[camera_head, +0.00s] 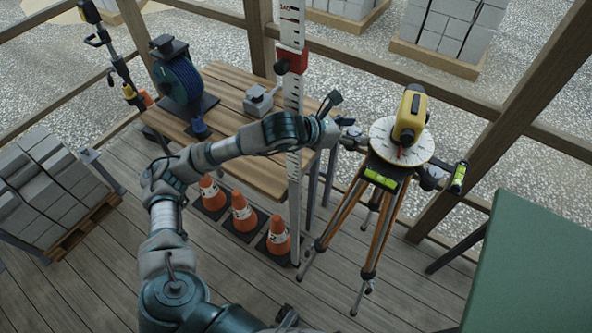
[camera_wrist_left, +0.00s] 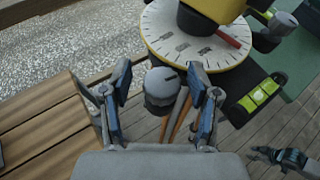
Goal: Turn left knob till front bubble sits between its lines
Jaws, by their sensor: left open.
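A yellow levelling instrument (camera_head: 410,117) stands on a white round dial (camera_head: 384,137) on a tripod. The front bubble vial (camera_head: 380,179), bright green, is on the dark base below the dial; it also shows in the wrist view (camera_wrist_left: 258,95). Its bubble is too small to place against the lines. The left knob (camera_wrist_left: 162,87), grey with a dark mark on top, stands between the fingers of my left gripper (camera_wrist_left: 159,68), which is open with a gap on each side. My left gripper (camera_head: 343,118) also shows left of the dial. Part of my right gripper (camera_wrist_left: 285,158) seems to show low at right.
A second green vial (camera_head: 458,178) is at the instrument's right. A wooden bench (camera_head: 262,174) with a cable reel (camera_head: 180,80) is at left. Orange cones (camera_head: 243,215) and a green tabletop (camera_head: 535,265) flank the tripod legs.

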